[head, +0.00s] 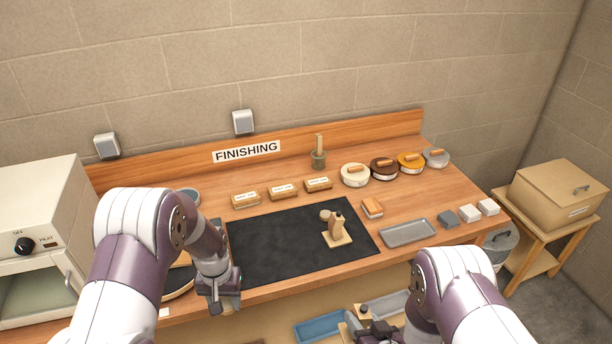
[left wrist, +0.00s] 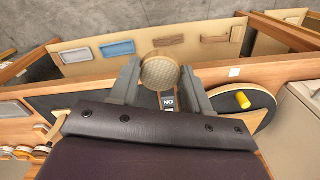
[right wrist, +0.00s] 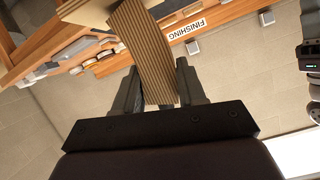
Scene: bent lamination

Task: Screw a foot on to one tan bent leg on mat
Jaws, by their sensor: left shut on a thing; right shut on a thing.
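My left gripper (head: 224,302) is shut on a round tan foot (left wrist: 159,74), its ribbed disc face showing between the fingers in the left wrist view. It hangs at the front edge of the table, left of the mat's middle. My right gripper (head: 376,331) is shut on a tan bent leg (right wrist: 143,48) with striped layers. A tan plate (right wrist: 82,12) shows at the leg's far end. In the head view they are low, in front of the table. Another tan bent leg (head: 335,230) on a square plate stands on the black mat (head: 275,244), with a round tan piece (head: 325,215) beside it.
A grey tray (head: 408,233), a sanding block (head: 372,208) and small blocks (head: 468,213) lie right of the mat. Several labelled blocks and round tins (head: 355,175) line the back. A blue tray (head: 320,328) sits below the front edge. The mat's left part is clear.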

